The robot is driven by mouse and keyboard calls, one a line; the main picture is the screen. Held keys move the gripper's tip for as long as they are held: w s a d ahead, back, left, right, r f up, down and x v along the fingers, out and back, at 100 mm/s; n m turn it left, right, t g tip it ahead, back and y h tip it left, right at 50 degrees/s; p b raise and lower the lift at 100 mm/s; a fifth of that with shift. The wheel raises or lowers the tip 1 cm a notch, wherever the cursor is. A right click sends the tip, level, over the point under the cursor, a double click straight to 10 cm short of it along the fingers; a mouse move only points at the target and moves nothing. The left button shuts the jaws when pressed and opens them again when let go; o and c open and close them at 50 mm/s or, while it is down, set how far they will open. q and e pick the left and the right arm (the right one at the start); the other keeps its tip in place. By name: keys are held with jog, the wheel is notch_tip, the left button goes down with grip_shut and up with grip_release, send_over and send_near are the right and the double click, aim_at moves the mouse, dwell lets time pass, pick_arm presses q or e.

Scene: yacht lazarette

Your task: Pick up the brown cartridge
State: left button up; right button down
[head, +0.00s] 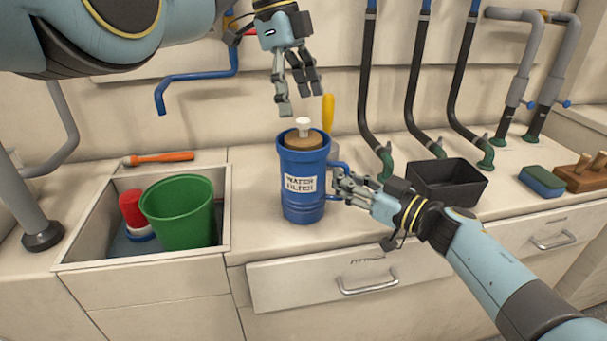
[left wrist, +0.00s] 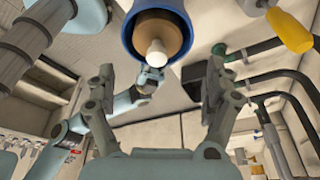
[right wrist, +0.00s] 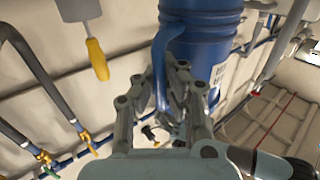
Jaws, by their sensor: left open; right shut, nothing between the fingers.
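The brown cartridge (head: 303,144) with a white knob on top sits inside the blue water filter housing (head: 302,205), which stands upright on the counter. Only its top shows. My left gripper (head: 300,102) is open and empty above the housing, fingers pointing down. In the left wrist view the cartridge (left wrist: 150,32) and its white knob lie just beyond the spread fingers. My right gripper (head: 343,184) is shut at the handle on the housing's right side.
A sink (head: 70,263) on the left holds a green bucket (head: 180,212) and a red item. A yellow-handled tool (head: 328,112) is behind the housing. A black bin (head: 447,184), hoses and a sponge (head: 541,181) are to the right. The counter's front is clear left of the housing.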

aim_at(302, 118)
pick_arm(q)
jog(key=x, duration=0.5)
jog(key=shift+s+a+f, duration=0.1)
jog(key=shift+a, duration=0.05)
jog(key=c, duration=1.6)
jog(key=shift+c, duration=0.2)
notch_tip(302, 118, up, 10)
jog(key=shift+r, duration=0.1)
pick_arm(e)
jog(key=c, duration=1.4)
grip_release()
